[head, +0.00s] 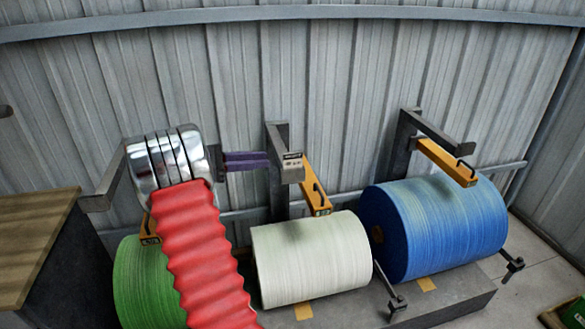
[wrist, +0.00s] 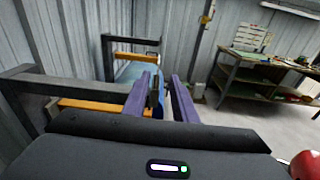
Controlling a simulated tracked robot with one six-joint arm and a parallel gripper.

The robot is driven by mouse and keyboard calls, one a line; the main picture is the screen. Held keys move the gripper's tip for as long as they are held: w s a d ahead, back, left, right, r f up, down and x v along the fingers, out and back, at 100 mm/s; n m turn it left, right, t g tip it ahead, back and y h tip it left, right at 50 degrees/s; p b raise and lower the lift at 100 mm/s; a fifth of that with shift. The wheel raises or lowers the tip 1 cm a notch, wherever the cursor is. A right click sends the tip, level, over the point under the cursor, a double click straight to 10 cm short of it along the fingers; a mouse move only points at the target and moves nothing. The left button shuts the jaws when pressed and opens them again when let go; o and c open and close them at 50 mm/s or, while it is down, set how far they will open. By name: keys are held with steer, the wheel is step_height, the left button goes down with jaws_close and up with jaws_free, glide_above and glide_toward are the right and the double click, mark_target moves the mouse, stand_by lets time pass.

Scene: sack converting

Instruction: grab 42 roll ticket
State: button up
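A small pale ticket (head: 292,160) with dark print too small to read shows at the front end of the middle grey bracket arm in the head view. My gripper (head: 268,161) has two purple fingers reaching right, with their tips just left of that bracket. In the wrist view the fingers (wrist: 160,88) stand apart, and a narrow dark piece (wrist: 155,92) shows between them; I cannot tell whether it is touched. Orange bars with small end plates hang below the brackets: left (head: 150,238), middle (head: 316,195), right (head: 452,165). I cannot make out a 42.
Green (head: 145,285), white (head: 312,258) and blue (head: 433,227) rolls lie in a row along a corrugated wall (head: 345,90). A wooden-topped bench (head: 35,235) stands left. A cluttered workbench (wrist: 265,68) shows right in the wrist view, with open floor before it.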

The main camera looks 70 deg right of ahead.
mark_target(291, 161)
steer(key=shift+s+d+f, duration=0.1)
steer(key=shift+s+d, duration=0.15)
steer(key=shift+d, duration=0.25)
steer(key=shift+s, duration=0.1)
steer(key=shift+x, duration=4.25)
steer(key=x, duration=0.5)
steer(key=shift+s, duration=0.1)
steer(key=shift+c, duration=0.4)
jaws_close()
